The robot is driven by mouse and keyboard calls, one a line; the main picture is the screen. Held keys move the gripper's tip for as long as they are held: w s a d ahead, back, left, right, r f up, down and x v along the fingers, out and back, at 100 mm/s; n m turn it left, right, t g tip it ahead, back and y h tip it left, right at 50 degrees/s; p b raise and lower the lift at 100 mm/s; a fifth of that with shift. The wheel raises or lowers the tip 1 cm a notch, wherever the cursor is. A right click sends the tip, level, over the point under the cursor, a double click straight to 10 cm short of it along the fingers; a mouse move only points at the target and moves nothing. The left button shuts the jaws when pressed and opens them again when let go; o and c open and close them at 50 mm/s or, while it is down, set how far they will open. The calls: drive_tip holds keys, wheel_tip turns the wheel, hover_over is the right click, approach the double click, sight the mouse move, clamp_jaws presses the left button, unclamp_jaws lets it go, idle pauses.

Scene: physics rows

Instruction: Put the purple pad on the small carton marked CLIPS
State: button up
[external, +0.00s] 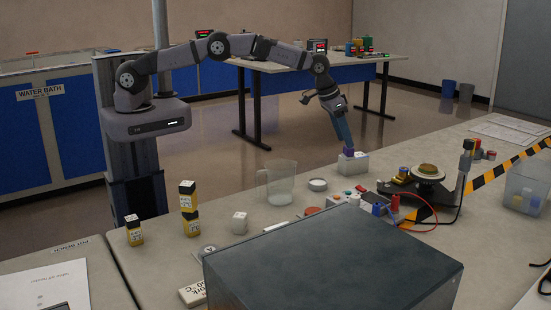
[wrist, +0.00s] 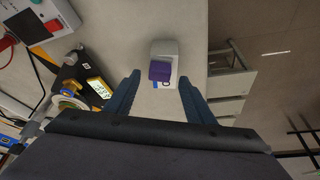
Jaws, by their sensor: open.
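The purple pad (external: 349,152) rests on top of a small white carton (external: 358,164) near the far edge of the bench. In the wrist view the pad (wrist: 160,71) lies on the near part of the carton (wrist: 164,48), with a small blue patch and a dark mark beside its near edge. I cannot read the carton's marking. My gripper (external: 346,146) points down at the pad from above. In the wrist view its open fingers (wrist: 159,77) show on either side of the pad, with visible gaps on both sides. How high the fingertips are is unclear.
A glass beaker (external: 278,182) and a round white dish (external: 317,184) stand left of the carton. A balance-like device (external: 430,173) stands to the right. A large grey box (external: 335,262) fills the foreground. Yellow-and-black bottles (external: 188,208) stand at the left.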

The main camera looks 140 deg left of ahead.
drive_tip(key=b+v, duration=0.2)
drive_tip(key=v, duration=0.6)
drive_tip(key=shift+r, duration=0.3)
drive_tip(key=shift+d, duration=0.15)
drive_tip(key=w+d+m+h, duration=0.1)
drive_tip(key=w+d+m, duration=0.2)
drive_tip(key=d, duration=1.2)
drive_tip(key=w+d+m+h, duration=0.1)
drive_tip(key=w+d+m, duration=0.15)
drive_tip(key=d, duration=1.25)
drive_tip(key=s+d+f+m+g+h, duration=0.1)
drive_tip(key=s+d+f+m, duration=0.2)
drive_tip(key=s+d, duration=0.7)
drive_tip(key=s+d+f+m+h, duration=0.1)
drive_tip(key=s+d+f+m, duration=0.2)
drive_tip(key=s+d, duration=0.7)
drive_tip(key=d+m, duration=0.2)
drive_tip(key=d, duration=0.1)
drive_tip(key=shift+d+g, duration=0.3)
drive_tip(key=shift+g, duration=0.1)
